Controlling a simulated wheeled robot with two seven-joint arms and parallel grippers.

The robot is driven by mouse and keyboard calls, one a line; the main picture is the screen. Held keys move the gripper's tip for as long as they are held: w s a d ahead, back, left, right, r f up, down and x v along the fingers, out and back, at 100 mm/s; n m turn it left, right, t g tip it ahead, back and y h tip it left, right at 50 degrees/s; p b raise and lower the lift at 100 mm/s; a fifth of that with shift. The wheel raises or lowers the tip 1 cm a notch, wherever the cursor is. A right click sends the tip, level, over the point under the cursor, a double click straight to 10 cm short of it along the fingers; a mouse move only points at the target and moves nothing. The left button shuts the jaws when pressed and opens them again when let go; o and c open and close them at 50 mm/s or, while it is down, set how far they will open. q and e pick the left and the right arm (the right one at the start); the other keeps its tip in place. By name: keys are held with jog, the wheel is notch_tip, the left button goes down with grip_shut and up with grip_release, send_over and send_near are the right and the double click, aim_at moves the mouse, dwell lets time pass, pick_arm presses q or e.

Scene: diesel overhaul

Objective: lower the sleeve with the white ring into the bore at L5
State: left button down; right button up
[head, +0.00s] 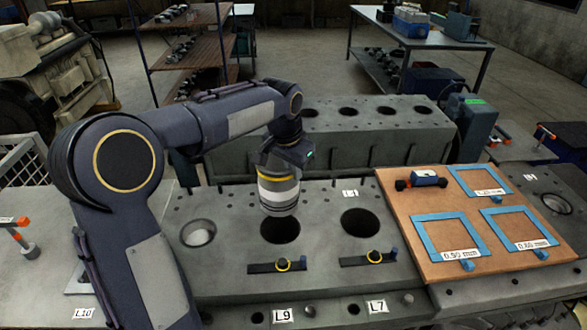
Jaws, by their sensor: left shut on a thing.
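My left gripper (287,157) is shut on the upper end of a grey sleeve (278,202). The sleeve has a white ring around its middle and a yellow band near the top. It hangs nearly upright, with its lower end at the far edge of a dark open bore (281,232) in the picture. I cannot tell whether it has entered the bore. Another dark open bore (360,226) lies to its right. A small label (350,193) stands behind that bore, too small to read surely. My right gripper is not in view.
A bore with a pale inside (198,233) lies at left. Labels L9 (283,315) and L7 (377,306) are on the front. Black bars with yellow rings (283,265) lie before the bores. A brown board (420,205) with blue frames covers the block at right.

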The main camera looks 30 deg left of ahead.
aim_at(293, 197)
pick_arm(q)
jog(key=shift+s+x, duration=0.2)
jog(key=shift+x, duration=0.7)
jog(key=shift+s+d+f+b, duration=0.1)
jog(key=shift+s+f+b, duration=0.1)
jog(key=shift+f+b, duration=0.25)
jog(key=shift+s+d+f+b, duration=0.1)
jog(key=shift+s+f+b, duration=0.05)
jog(key=shift+f+b, duration=0.3)
jog(key=b+x, duration=0.1)
jog(key=x, duration=0.2)
jog(key=shift+s+a, duration=0.2)
jog(key=shift+s+f+b, duration=0.1)
jog(key=shift+f+b, duration=0.2)
jog(key=shift+b, duration=0.05)
jog(key=shift+f+b, duration=0.5)
jog(key=shift+f, duration=0.15)
jog(key=shift+r, duration=0.1)
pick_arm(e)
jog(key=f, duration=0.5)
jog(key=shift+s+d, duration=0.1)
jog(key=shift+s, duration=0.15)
pick_arm(q)
jog(key=shift+s, duration=0.1)
